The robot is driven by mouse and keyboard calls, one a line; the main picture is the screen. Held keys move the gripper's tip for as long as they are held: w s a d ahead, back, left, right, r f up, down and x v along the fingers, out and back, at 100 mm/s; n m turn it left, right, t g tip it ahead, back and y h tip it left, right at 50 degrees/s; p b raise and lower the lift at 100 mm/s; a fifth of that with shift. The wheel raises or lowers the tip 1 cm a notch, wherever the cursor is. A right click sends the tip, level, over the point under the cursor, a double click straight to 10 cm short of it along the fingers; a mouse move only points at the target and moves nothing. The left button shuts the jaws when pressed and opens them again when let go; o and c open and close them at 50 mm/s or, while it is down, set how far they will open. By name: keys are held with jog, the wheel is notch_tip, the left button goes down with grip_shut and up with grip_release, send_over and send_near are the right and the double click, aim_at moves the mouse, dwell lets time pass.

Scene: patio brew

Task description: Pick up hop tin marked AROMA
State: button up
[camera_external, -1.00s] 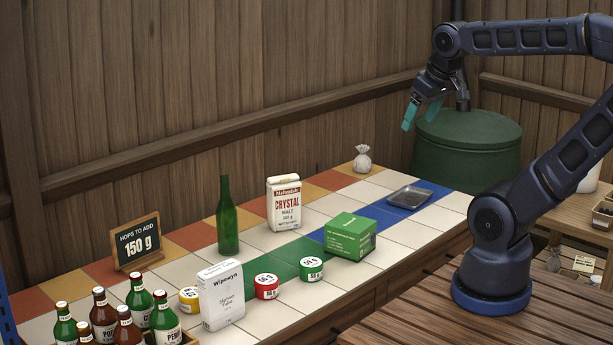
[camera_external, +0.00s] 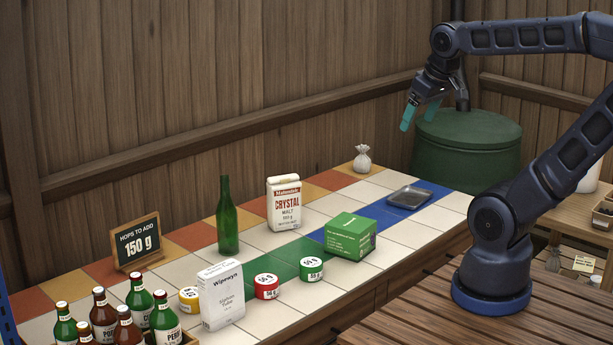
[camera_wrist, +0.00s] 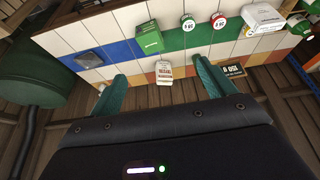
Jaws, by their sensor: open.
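Three small round tins stand on the tiled counter: a yellow tin (camera_external: 189,299) partly hidden behind a white box, a red tin (camera_external: 267,286) and a green tin (camera_external: 311,269). The labels on the red and green tins show a weight; I cannot read AROMA on any of them. In the wrist view the green tin (camera_wrist: 188,22) and red tin (camera_wrist: 219,20) are at the top. My gripper (camera_external: 422,113) is open and empty, high above the back right of the counter, well away from the tins. Its teal fingers also show in the wrist view (camera_wrist: 160,88).
A white Wipewyn box (camera_external: 222,295), green box (camera_external: 350,236), malt bag (camera_external: 284,204) and green bottle (camera_external: 228,217) stand around the tins. A sign (camera_external: 136,242) reads 150 g. Bottles (camera_external: 103,312) crowd the front left. A metal tray (camera_external: 410,197) lies at the right.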

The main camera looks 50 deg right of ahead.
jog(key=w+a+f+n+g, duration=0.1)
jog(key=w+a+f+n, duration=0.1)
jog(key=w+f+n, duration=0.5)
jog(key=n+g, duration=0.4)
jog(key=n, duration=0.7)
send_over(311, 262)
notch_tip(311, 262, down, 24)
jog(key=shift+w+d+f+n, duration=0.2)
jog(key=shift+w+f+n, duration=0.1)
jog(key=shift+w+f, duration=0.1)
notch_tip(311, 262, down, 5)
jog(key=shift+s+f, duration=0.1)
jog(key=shift+s+a+f, duration=0.1)
jog(key=shift+s+f, duration=0.05)
jog(key=shift+f, duration=1.2)
jog(key=shift+s+a+f, duration=0.1)
jog(key=shift+s+f, duration=0.05)
jog(key=shift+f, duration=1.15)
